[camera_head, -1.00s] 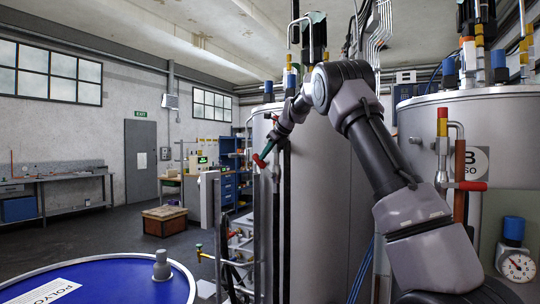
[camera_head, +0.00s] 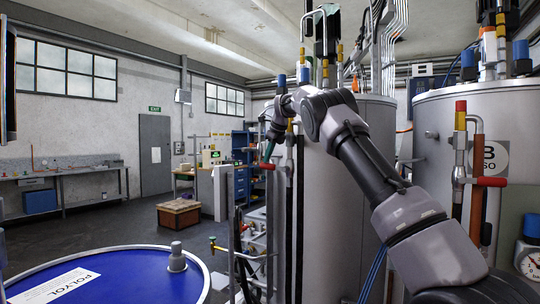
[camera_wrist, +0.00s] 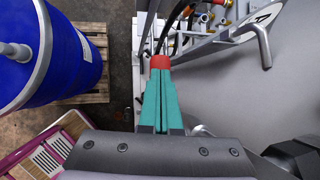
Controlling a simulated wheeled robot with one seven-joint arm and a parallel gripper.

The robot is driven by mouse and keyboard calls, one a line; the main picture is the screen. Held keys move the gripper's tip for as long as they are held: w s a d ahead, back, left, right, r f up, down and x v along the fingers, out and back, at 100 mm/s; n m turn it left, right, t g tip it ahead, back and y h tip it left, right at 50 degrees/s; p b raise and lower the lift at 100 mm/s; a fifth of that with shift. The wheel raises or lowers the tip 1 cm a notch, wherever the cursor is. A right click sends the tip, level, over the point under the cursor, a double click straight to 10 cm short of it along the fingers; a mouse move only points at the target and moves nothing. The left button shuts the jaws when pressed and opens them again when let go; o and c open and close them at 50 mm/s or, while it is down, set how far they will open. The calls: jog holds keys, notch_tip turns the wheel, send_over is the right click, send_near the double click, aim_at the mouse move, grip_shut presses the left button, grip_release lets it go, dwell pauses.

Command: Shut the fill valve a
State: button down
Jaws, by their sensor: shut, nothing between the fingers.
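The fill valve at the left grey tank (camera_head: 345,200) has a red lever (camera_head: 265,166) that sticks out to the left of the pipe, looking about level. My gripper (camera_head: 267,157) is at this lever, its green fingers pointing down onto it. In the wrist view my gripper (camera_wrist: 160,76) is shut, its two green fingers together with nothing between them. The red lever end (camera_wrist: 159,62) shows right at the fingertips; I cannot tell if they touch. The valve body is mostly hidden behind my wrist.
A blue drum (camera_head: 130,260) labelled POLYOL stands at the front left; it also shows in the wrist view (camera_wrist: 75,60). The right tank (camera_head: 520,125), marked B, has its own red-handled valve (camera_head: 490,181). Pipes and hoses stand close below my gripper. Floor (camera_head: 110,220) is open at the left.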

jog(key=shift+w+a+f, duration=0.15)
jog(key=shift+a+f, duration=0.05)
jog(key=shift+f, duration=0.3)
dwell(0.4)
jog(key=v, duration=1.1)
jog(key=s+d+r+n, duration=0.3)
jog(key=s+d, duration=0.2)
jog(key=s, duration=0.2)
jog(key=s+d+r+n, duration=0.3)
jog(key=s+d, duration=0.2)
jog(key=s, duration=0.2)
jog(key=s+d+f+n+t, duration=0.1)
jog(key=s+f+n, duration=0.3)
jog(key=s, duration=0.8)
jog(key=s+d+f+n, duration=0.15)
jog(key=s+n, duration=0.45)
jog(key=s, duration=0.6)
jog(key=s+f+n+t+h, duration=0.1)
jog(key=s+f+n, duration=0.4)
jog(key=s+f, duration=0.6)
jog(key=shift+s+f+n, duration=0.2)
jog(key=shift+s+n, duration=0.1)
jog(key=shift+s, duration=0.2)
